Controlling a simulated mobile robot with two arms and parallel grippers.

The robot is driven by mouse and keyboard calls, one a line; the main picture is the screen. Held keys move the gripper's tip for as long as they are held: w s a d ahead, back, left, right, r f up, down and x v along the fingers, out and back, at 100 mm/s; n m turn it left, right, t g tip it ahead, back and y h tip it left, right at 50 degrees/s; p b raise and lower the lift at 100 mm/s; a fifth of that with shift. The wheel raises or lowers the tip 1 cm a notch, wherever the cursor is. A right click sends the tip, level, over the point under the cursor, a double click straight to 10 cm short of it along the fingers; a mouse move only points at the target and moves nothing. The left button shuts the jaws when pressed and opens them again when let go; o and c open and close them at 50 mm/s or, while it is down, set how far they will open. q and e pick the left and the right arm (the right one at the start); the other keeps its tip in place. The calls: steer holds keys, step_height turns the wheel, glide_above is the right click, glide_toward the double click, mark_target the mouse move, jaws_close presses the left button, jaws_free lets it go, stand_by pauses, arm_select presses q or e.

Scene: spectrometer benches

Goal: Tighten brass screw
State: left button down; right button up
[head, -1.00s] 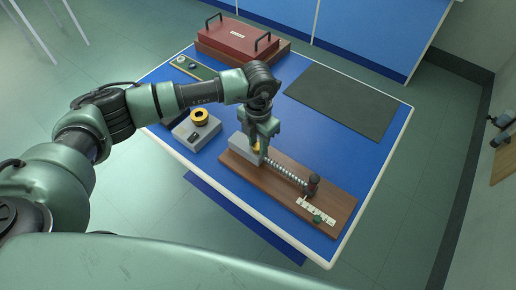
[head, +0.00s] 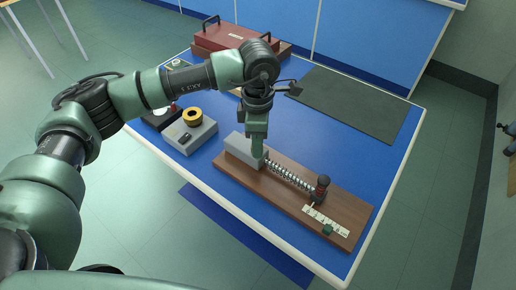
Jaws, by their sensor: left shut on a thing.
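My left gripper (head: 258,152) points down at the junction of a grey block (head: 238,150) and a spring-like threaded rod (head: 290,177) on a wooden base (head: 330,205). Its fingers are shut on the brass screw by the block. The screw itself is hidden behind the fingers and wrist from this angle. The rod runs right to a dark upright post (head: 321,187) with a red part. My right gripper is not in view.
A white scale strip (head: 325,220) and a small green piece (head: 328,230) lie at the base's right end. A grey box with a yellow ring (head: 192,116) stands left. A red case (head: 226,36) and a dark mat (head: 350,105) are at the back.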

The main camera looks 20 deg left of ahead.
arm_select(q)
steer(key=shift+m+b, duration=0.55)
steer(key=shift+m, duration=0.15)
steer(key=shift+r, duration=0.1)
steer(key=c, duration=1.1)
jaws_free()
step_height(320, 180, up, 8)
steer(key=shift+f+b, duration=0.15)
steer(key=shift+b, duration=0.35)
